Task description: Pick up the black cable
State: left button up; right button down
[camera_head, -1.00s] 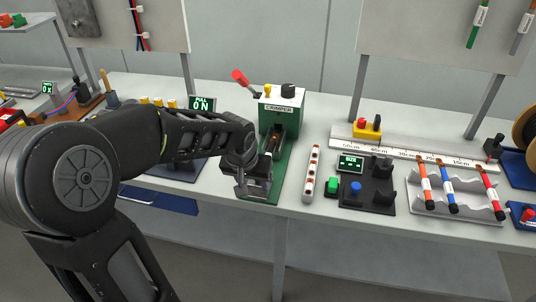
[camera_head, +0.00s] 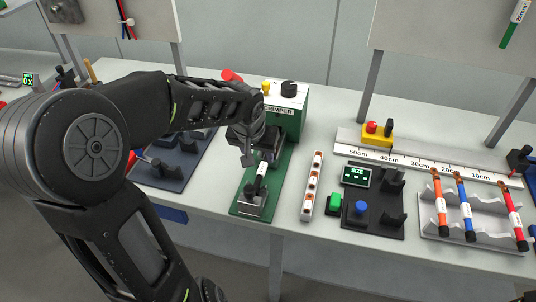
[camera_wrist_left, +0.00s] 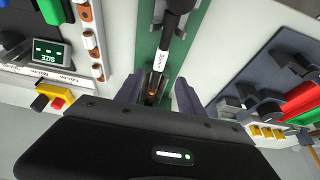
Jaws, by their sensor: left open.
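The black cable (camera_head: 258,182) lies along the green base of the crimper (camera_head: 287,112), over a grey holder near the front end. It has a white label (camera_head: 263,168). In the left wrist view the black cable (camera_wrist_left: 177,22) runs down from the top edge, past its label, to a copper-coloured tip between my fingers. My left gripper (camera_head: 258,160) is over the crimper base. In the left wrist view my left gripper (camera_wrist_left: 158,97) is open, with one finger on each side of the cable's tip end. Whether the fingers touch it is unclear. My right gripper is out of view.
A white strip with copper-coloured parts (camera_head: 312,186) stands just right of the crimper. A size station (camera_head: 376,203) and a rack with orange, blue and red cables (camera_head: 482,237) are further right. A dark station (camera_head: 178,160) is left, partly behind my arm.

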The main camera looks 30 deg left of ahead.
aim_at(263, 164)
pick_arm(q)
jog(key=shift+s+d+r, duration=0.1)
jog(key=shift+s+r, duration=0.05)
jog(key=shift+s, duration=0.05)
jog(key=shift+b+x, duration=0.3)
jog(key=shift+x, duration=1.1)
jog(key=shift+w, duration=0.1)
jog(key=b+x, duration=0.1)
jog(key=x, duration=0.4)
jog(key=shift+w, duration=0.15)
grip_shut()
